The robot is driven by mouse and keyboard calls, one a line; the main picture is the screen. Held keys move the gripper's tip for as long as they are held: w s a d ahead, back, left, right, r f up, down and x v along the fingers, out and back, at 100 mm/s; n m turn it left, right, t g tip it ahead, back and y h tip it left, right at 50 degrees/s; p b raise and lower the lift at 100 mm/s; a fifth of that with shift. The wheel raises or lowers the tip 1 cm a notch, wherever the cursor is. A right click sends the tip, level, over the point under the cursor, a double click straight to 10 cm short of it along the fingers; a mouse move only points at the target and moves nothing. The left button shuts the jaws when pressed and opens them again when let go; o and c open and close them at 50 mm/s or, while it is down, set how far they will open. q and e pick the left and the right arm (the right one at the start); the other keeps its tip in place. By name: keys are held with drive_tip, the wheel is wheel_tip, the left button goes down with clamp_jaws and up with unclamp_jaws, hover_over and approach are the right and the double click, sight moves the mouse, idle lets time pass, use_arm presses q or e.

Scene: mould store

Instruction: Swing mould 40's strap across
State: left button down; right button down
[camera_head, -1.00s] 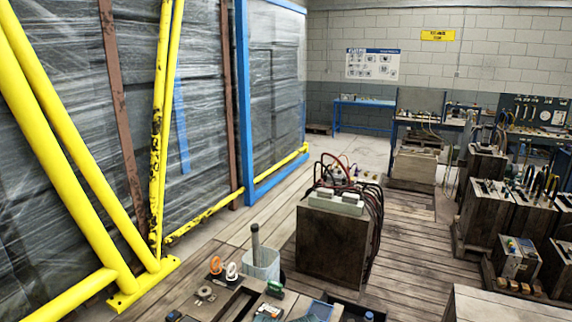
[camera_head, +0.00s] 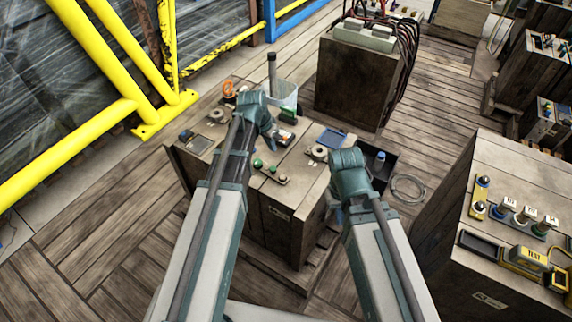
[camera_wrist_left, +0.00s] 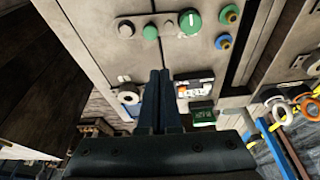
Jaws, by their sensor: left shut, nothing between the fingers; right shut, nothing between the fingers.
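A grey-brown wooden mould block (camera_head: 300,150) stands below my arms. I cannot read its number plate (camera_head: 278,212). A short metal strap (camera_head: 270,171) with green knobs lies on its top. The strap also shows in the left wrist view (camera_wrist_left: 140,26), beyond my fingertips and to the left. My left gripper (camera_head: 272,143) is shut and empty over the block's top, partly hidden by its arm. Its closed fingers (camera_wrist_left: 160,74) point at the bare top, apart from the strap. My right gripper (camera_head: 335,213) is at the block's right front side, mostly hidden behind its arm.
A clear bin (camera_head: 284,95) with a dark rod and an orange clip (camera_head: 228,88) are at the block's far side. Another block with cables (camera_head: 355,85) stands behind. A block with knobs and a yellow tester (camera_head: 528,258) stands right. Yellow rails (camera_head: 95,140) run left. Floor at left is clear.

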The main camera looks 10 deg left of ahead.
sight(278, 157)
use_arm(q)
drive_tip(key=w, duration=0.1)
drive_tip(key=w+a+f, duration=0.1)
drive_tip(key=w, duration=0.1)
drive_tip(key=shift+a, duration=0.15)
use_arm(e)
drive_tip(key=shift+w+d+f, duration=0.15)
drive_tip(key=shift+d+f, duration=0.35)
drive_tip(key=shift+f, duration=0.1)
use_arm(q)
drive_tip(key=shift+b, duration=0.3)
use_arm(e)
drive_tip(key=shift+f, duration=0.1)
